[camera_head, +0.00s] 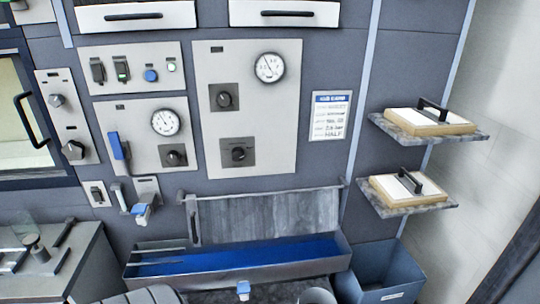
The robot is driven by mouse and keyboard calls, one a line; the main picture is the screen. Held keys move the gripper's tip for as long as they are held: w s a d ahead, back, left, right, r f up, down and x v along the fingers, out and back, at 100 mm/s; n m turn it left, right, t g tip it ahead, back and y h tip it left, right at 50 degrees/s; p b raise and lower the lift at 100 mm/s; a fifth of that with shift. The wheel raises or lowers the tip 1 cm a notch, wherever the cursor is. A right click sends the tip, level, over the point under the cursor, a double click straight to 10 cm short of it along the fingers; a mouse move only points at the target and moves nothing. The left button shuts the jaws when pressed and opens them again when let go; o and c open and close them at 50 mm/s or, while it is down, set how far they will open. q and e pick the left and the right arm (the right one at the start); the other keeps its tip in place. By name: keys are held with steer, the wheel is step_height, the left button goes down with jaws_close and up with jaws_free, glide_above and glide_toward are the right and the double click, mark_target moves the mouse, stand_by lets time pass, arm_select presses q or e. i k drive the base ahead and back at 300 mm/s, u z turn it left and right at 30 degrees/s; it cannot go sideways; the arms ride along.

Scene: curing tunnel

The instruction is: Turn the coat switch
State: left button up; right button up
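No label reading "coat" is legible, so I cannot tell which control is the coat switch. The large right panel (205,130) has an upper dark rotary knob (224,97) and a lower dark rotary knob (238,153) below a round gauge (269,67). The lower left panel has a blue lever (119,146), a gauge (165,122) and a small dark knob (174,155). The upper left panel has two toggle switches (98,71), a blue button (151,75) and a green light (171,66).
A narrow panel with two grey knobs (73,150) is beside a window door with a black handle (31,120). A long trough with a blue inside (240,258) juts out below the panels. Two shelves (470,133) at right hold lidded trays. A blue bin (385,275) stands below.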

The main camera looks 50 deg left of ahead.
mark_target(237, 154)
steer(key=i, duration=0.95)
steer(key=u, duration=2.15)
